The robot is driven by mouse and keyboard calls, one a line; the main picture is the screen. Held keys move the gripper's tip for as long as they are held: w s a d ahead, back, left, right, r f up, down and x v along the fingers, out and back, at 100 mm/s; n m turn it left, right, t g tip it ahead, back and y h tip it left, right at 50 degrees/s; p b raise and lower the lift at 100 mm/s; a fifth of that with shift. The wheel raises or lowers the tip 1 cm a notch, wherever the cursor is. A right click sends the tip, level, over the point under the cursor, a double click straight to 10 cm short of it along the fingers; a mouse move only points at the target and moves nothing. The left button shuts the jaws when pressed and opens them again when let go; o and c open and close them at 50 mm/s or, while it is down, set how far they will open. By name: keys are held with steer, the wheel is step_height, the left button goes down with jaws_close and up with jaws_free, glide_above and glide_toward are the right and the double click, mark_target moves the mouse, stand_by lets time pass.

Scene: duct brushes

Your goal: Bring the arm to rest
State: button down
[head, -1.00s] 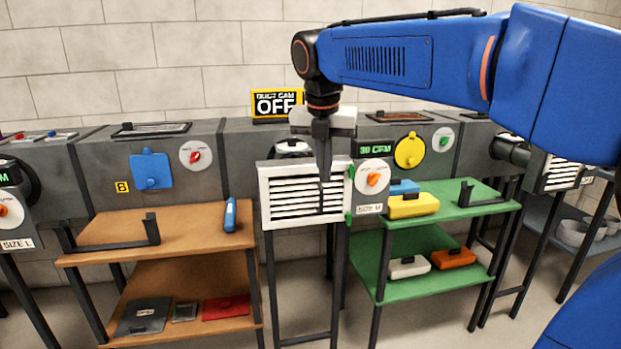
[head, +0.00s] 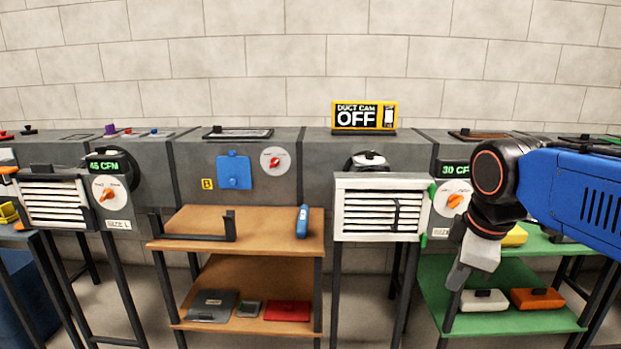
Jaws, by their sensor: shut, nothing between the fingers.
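My gripper (head: 459,276) is at the right of the head view, pointing down and a little to the left. It is shut and holds nothing. It hangs in front of the left end of the green shelf unit, apart from the white louvred vent (head: 382,208) to its left. My blue arm reaches in from the right edge and hides part of the green unit and the duct behind it.
A wooden shelf unit (head: 190,221) with a blue tool (head: 303,219) stands left of the vent. The green shelf unit (head: 440,290) holds a white case (head: 484,300) and an orange case (head: 537,298). A "DUCT CAM OFF" sign (head: 364,116) sits on the duct. Another vent (head: 52,203) is at far left.

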steer(key=s+d+f+m+t, duration=0.1)
steer(key=s+f+m, duration=0.8)
steer(key=f+m, duration=0.2)
steer(key=shift+s+d+m, duration=0.2)
steer(key=shift+d+m, duration=0.2)
steer(key=shift+m, duration=0.2)
